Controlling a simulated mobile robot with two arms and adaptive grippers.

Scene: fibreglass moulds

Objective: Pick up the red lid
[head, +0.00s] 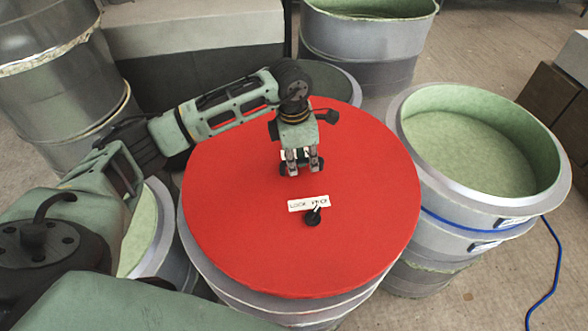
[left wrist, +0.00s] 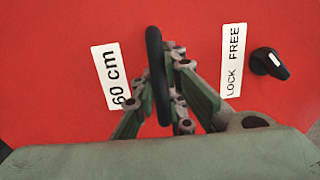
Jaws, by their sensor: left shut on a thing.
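The red lid (head: 240,225) is a large flat disc lying on top of a grey round mould (head: 265,300). It fills most of the left wrist view (left wrist: 50,50). A black loop handle (left wrist: 156,75) stands near its middle. My left gripper (head: 302,167) is shut on this handle; its fingers hide much of the handle in the head view. A black knob (head: 312,217) with a white mark sits beside a white LOCK FREE label (head: 308,203); in the head view the mark leans toward FREE. My right gripper is not in view.
An open green-lined mould (head: 480,150) stands close at right, another (head: 370,45) behind. A further open mould (head: 150,235) is partly hidden at left below my arm. A blue hose (head: 548,270) lies on the floor at right. Brown boxes (head: 550,100) stand at far right.

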